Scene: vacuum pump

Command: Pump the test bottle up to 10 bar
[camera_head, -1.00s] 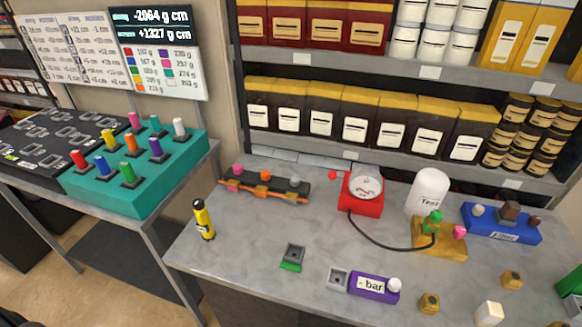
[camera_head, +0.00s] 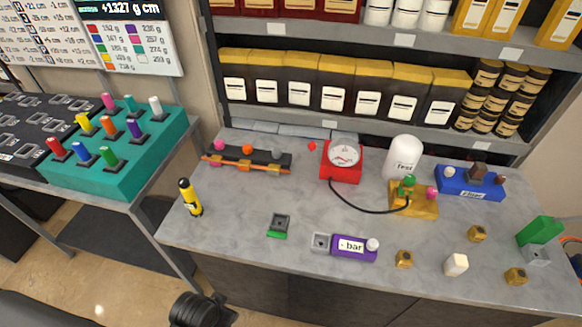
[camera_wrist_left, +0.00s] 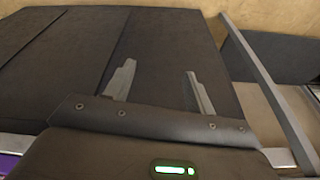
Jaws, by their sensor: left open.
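The white bottle marked "Test" (camera_head: 403,157) stands upright at the back right of the grey table. In front of it is a tan block (camera_head: 425,209) with a green knob (camera_head: 406,187) and a pink knob (camera_head: 431,193). A black hose (camera_head: 362,209) links this block to the red gauge (camera_head: 341,172), whose reading is too small to make out. A purple block marked "- bar" (camera_head: 349,248) with a white knob (camera_head: 372,244) lies nearer the front. My left gripper shows in the left wrist view (camera_wrist_left: 158,86), open and empty, against dark panels. My right gripper is out of view.
A yellow-black cylinder (camera_head: 190,198) stands at the table's left. A dark rack with coloured knobs (camera_head: 246,160), a blue block (camera_head: 470,182), a green block (camera_head: 540,231) and small brass blocks (camera_head: 404,259) are around. Shelves close off the back. The front left surface is clear.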

